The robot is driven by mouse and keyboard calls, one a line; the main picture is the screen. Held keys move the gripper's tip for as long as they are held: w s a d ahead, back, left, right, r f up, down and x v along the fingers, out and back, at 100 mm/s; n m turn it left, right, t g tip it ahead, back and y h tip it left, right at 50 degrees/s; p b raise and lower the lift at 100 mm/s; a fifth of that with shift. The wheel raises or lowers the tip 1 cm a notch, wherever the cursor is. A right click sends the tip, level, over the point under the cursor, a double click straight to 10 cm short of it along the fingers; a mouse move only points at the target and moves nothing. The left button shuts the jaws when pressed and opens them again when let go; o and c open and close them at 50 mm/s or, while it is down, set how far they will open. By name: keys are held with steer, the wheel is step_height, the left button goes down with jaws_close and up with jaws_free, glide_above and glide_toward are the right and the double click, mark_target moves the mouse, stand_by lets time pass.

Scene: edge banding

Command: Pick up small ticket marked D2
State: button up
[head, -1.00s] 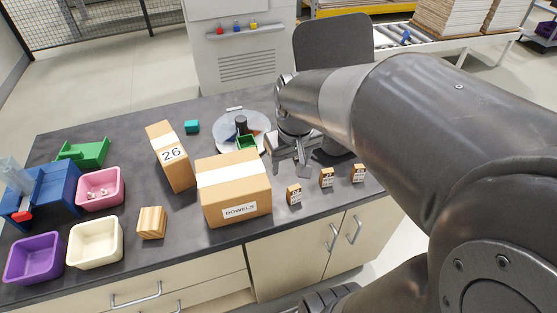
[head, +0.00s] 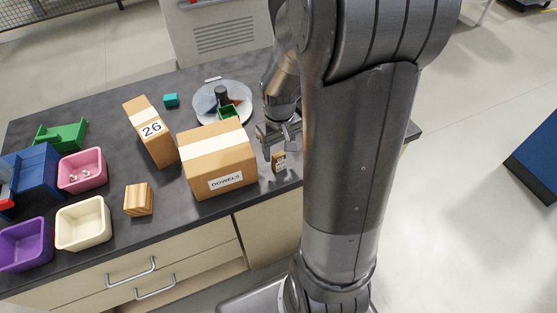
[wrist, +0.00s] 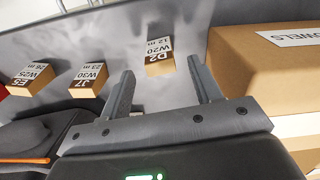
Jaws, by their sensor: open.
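The small ticket marked D2 is a little wooden block with a brown and white label (wrist: 159,62). In the wrist view it stands on the dark worktop, upside down in the picture, beyond and between the fingertips. In the head view it shows beside the DOWELS box (head: 280,161). My gripper (wrist: 162,73) is open and empty, with the ticket apart from both fingers. In the head view my gripper (head: 278,150) is just above and behind the ticket, and my arm hides the worktop to its right.
Similar tickets marked J7 (wrist: 88,80) and E5 (wrist: 31,78) stand to the left in the wrist view. The DOWELS box (head: 217,160) is close to the D2 ticket. A round turntable (head: 237,92) is behind, and box 26 (head: 150,132) is further left.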

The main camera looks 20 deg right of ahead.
mark_target(279, 155)
steer(key=shift+f, duration=2.55)
steer(key=c, duration=1)
steer(key=shift+c, duration=0.2)
